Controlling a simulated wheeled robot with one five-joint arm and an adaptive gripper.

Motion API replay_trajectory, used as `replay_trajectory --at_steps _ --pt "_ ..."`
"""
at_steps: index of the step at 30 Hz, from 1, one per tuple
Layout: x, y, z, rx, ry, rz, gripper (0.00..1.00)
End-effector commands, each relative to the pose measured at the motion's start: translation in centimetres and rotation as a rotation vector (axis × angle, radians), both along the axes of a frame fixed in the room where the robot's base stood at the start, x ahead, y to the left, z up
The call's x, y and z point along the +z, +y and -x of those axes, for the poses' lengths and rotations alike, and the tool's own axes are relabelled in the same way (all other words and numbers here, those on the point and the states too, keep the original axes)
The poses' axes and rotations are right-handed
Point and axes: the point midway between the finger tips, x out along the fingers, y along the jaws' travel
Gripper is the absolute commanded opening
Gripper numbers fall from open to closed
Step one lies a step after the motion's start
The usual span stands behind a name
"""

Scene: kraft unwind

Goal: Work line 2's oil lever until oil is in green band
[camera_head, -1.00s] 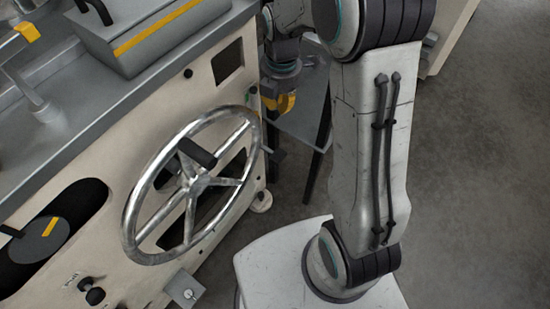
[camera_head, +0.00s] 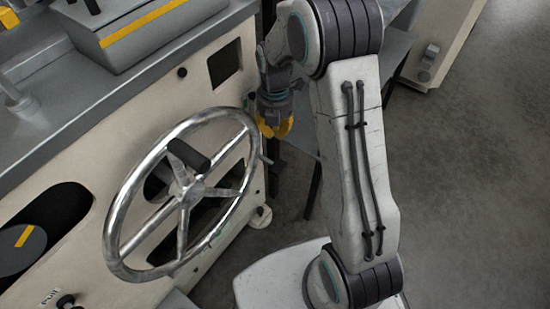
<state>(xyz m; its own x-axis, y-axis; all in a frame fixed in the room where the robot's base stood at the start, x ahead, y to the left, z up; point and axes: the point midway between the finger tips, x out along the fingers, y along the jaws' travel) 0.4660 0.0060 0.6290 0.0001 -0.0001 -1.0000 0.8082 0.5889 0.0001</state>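My gripper (camera_head: 275,127) hangs beyond the right edge of the pale machine, its yellow fingers pointing down, close to the right rim of the handwheel in the picture. The fingers are small and partly run together, so I cannot tell whether they are open or shut. A short dark rod (camera_head: 265,159) sticks out at the machine's right edge, just below the fingers. I cannot tell whether it is the oil lever, or whether the fingers touch it. No oil gauge or green band can be made out.
A large chrome handwheel (camera_head: 226,117) with a dark handle (camera_head: 189,155) stands out from the machine front (camera_head: 75,138). A dark table (camera_head: 398,50) is behind my arm. A pale cabinet (camera_head: 447,45) stands at the back right. Grey floor (camera_head: 475,190) at the right is clear.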

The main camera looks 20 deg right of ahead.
Motion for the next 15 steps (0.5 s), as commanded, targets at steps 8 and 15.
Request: replay_trajectory --at_steps 8,15 --pt "-2.2 0.0 0.1 -0.001 0.004 0.000 0.00" --pt "-6.4 0.0 0.1 -0.001 0.004 0.000 0.00"
